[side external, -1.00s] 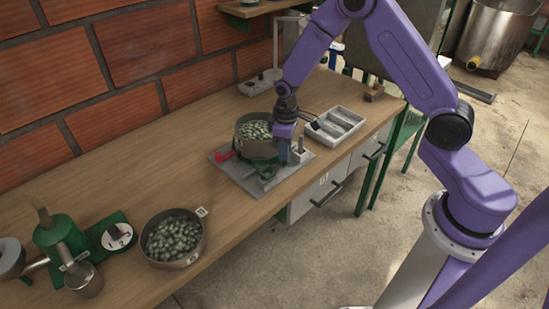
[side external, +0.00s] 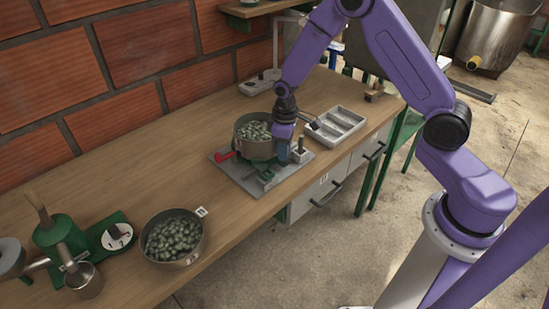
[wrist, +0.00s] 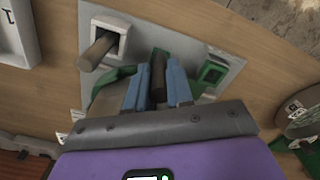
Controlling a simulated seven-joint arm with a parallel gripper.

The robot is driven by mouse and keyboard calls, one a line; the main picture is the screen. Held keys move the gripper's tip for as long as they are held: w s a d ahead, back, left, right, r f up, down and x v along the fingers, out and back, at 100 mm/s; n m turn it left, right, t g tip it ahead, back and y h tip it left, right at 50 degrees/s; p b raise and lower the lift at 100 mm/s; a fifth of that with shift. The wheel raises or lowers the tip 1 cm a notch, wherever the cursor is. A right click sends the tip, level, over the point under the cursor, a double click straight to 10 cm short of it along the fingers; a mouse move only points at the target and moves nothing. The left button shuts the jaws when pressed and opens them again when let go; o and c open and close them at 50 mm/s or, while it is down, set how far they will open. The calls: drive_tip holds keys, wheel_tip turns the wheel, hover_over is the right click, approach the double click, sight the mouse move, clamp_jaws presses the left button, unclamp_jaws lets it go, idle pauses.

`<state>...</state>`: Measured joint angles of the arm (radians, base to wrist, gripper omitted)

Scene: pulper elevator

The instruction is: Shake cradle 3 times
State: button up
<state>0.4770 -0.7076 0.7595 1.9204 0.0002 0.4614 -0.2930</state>
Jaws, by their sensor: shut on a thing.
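The cradle (side external: 262,171) is a green frame on a grey base plate (side external: 236,181) on the bench. A metal pot (side external: 248,146) of green-grey fruit sits in it. My gripper (side external: 283,154) is at the right of the pot, low over the plate. In the wrist view, the blue fingers of my gripper (wrist: 158,88) are shut on a dark upright handle (wrist: 158,76). Green cradle parts (wrist: 117,75) show beside the fingers. The pot is mostly hidden in the wrist view, and my gripper covers part of the cradle in the side view.
A grey block with a post (side external: 301,152) stands on the plate, close right of my gripper. A sectioned tray (side external: 338,125) lies behind it. A second pot of fruit (side external: 173,238) and a green machine (side external: 62,243) stand at the left. The middle-left bench is clear.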

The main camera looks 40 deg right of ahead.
drive_tip(key=shift+d, duration=0.1)
drive_tip(key=shift+a, duration=0.5)
drive_tip(key=o, duration=0.7)
drive_tip(key=shift+r, duration=4.45)
